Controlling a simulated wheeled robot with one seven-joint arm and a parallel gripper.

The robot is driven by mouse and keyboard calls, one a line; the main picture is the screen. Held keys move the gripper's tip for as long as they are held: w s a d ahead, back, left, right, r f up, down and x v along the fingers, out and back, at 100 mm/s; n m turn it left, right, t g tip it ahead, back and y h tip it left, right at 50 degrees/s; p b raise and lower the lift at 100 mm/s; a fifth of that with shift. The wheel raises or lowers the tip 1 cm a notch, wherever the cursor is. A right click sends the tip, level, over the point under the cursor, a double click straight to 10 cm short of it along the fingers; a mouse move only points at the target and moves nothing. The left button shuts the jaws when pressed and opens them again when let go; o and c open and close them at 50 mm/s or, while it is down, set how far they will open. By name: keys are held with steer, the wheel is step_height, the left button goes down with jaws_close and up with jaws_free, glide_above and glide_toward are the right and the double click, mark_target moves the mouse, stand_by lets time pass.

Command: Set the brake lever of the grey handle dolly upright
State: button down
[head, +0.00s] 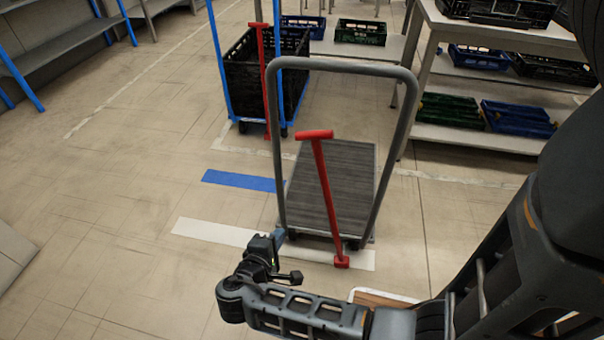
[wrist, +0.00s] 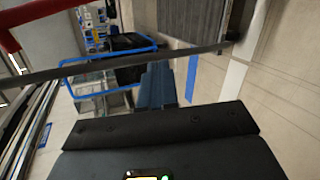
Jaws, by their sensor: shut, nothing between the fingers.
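The grey handle dolly has a tall grey hoop handle (head: 335,65) and a flat ribbed deck (head: 345,175). Its red brake lever (head: 325,190) has a T-shaped top and a foot at the deck's near edge. In the head view the lever leans left from its foot, unlike the handle's right post. My gripper (head: 279,237) is shut and empty, beside the foot of the handle's left post and left of the lever. In the wrist view the shut gripper (wrist: 165,82) is near a grey handle bar (wrist: 95,67). A red part, likely the lever (wrist: 8,40), shows at upper left.
A blue-framed dolly (head: 224,70) with black crates and its own red lever stands behind. Shelving (head: 470,135) with crates is at right. A blue floor stripe (head: 238,181) and a white stripe (head: 215,232) mark the floor. The floor at left is clear.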

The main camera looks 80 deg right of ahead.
steer(key=w+d+r+m+g+h+b, duration=0.35)
steer(key=w+d+r+m+g, duration=0.2)
steer(key=r+g, duration=0.35)
steer(key=s+a+r+p+x, duration=0.1)
steer(key=x, duration=1.1)
steer(key=shift+s+r, duration=0.35)
steer(key=shift+s, duration=0.15)
steer(key=shift+s+d, duration=0.1)
steer(key=shift+d, duration=0.05)
